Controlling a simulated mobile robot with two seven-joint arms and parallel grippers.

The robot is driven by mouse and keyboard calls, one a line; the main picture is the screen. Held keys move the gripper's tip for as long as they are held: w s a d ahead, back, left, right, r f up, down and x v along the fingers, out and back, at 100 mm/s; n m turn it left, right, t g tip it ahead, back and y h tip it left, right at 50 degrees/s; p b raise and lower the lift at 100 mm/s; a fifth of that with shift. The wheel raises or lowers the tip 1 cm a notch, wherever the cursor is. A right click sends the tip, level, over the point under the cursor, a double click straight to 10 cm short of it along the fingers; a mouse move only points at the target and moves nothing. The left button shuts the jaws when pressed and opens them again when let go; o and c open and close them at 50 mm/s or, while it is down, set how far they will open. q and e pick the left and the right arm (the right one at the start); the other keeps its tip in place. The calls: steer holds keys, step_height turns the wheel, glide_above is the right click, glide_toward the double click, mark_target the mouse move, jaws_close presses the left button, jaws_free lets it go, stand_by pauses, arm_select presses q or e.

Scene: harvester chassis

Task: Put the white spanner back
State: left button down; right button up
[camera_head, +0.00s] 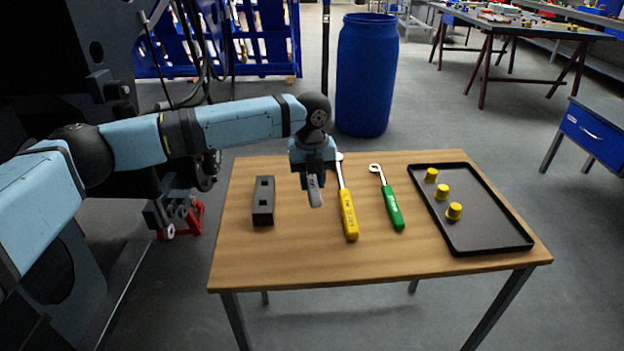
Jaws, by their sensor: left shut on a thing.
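My left gripper (313,178) is over the back middle of the wooden table, pointing down. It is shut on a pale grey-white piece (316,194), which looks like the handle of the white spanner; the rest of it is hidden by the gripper. To its right lies a spanner with a yellow handle (349,214), its metal head partly behind the gripper. Further right lies a spanner with a green handle (393,208). My right gripper is out of view.
The wooden table (290,258) has a black block with two openings (263,201) at the left. A black tray (487,219) with three yellow knobs (442,192) is at the right. The table's front strip is clear. A blue barrel (366,75) stands behind; dark machinery is at the left.

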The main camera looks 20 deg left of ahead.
mark_target(312, 217)
arm_select(q)
steer(key=shift+r+p, duration=0.55)
steer(key=shift+p, duration=0.65)
steer(key=shift+f+b, duration=0.4)
steer(key=shift+f, duration=3.95)
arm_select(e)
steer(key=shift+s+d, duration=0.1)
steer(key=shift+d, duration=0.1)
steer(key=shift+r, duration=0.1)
arm_select(q)
steer(key=c, duration=0.8)
jaws_free()
step_height(312, 217, up, 14)
steer(key=p, duration=0.2)
steer(key=shift+f+p, duration=0.1)
steer(key=shift+p, duration=0.3)
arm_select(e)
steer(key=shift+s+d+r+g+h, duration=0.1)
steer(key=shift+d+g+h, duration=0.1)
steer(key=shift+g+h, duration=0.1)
